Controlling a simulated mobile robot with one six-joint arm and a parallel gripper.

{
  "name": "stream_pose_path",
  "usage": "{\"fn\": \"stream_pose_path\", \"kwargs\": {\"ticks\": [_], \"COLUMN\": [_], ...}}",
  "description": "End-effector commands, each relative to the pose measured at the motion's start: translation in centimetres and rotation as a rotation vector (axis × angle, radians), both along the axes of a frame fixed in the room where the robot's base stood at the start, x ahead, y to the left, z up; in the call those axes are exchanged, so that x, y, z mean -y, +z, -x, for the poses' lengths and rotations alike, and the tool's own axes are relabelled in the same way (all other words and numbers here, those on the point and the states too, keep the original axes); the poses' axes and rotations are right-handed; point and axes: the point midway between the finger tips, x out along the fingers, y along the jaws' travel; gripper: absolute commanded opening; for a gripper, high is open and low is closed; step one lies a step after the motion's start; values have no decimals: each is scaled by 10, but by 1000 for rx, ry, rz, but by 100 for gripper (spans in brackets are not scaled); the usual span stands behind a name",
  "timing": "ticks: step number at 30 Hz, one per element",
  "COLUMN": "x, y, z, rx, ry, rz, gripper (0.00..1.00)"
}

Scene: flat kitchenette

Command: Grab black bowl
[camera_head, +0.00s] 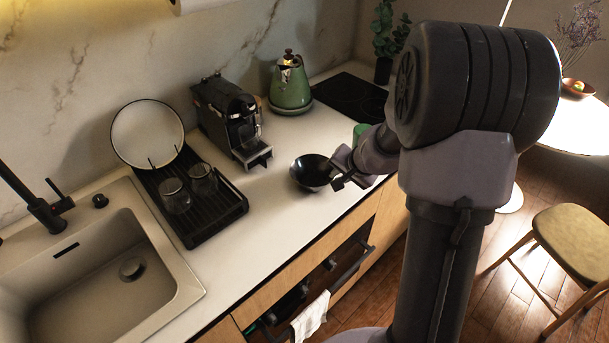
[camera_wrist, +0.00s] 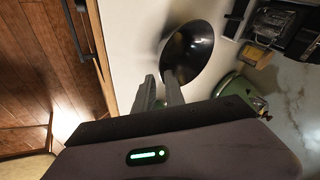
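The black bowl (camera_head: 312,172) sits upright on the white counter, in front of the coffee machine and near the counter's front edge. In the wrist view the bowl (camera_wrist: 193,48) lies just beyond the fingertips. My gripper (camera_head: 341,178) is at the right side of the bowl, low over the counter. In the wrist view my gripper (camera_wrist: 158,82) has its two fingers apart, with a gap between them. One finger overlaps the bowl's near rim in the picture; I cannot tell whether it touches.
The coffee machine (camera_head: 232,119) and green kettle (camera_head: 289,84) stand behind the bowl. A black drying rack (camera_head: 207,222) with glasses and a plate (camera_head: 147,133) is left of it, beside the sink (camera_head: 100,270). Counter around the bowl's left and front is clear.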

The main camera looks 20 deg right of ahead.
Motion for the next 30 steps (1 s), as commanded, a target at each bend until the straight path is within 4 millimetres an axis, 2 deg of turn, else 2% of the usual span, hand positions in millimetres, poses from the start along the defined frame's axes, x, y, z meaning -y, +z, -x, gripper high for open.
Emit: {"fn": "stream_pose_path", "kwargs": {"ticks": [1,5,13,21,23,24,30], "x": [-1,-1,0,0,0,0,0], "y": [-11,-21,-63,-66,-66,-66,-66], "z": [-6,-15,-44,-48,-48,-48,-47], "rx": [-1,1,0,2,1,1,1], "ry": [2,2,2,1,2,2,2], "rz": [-1,-1,-1,0,-1,-1,-1], "gripper": [14,14,14,14,3,0,0]}}
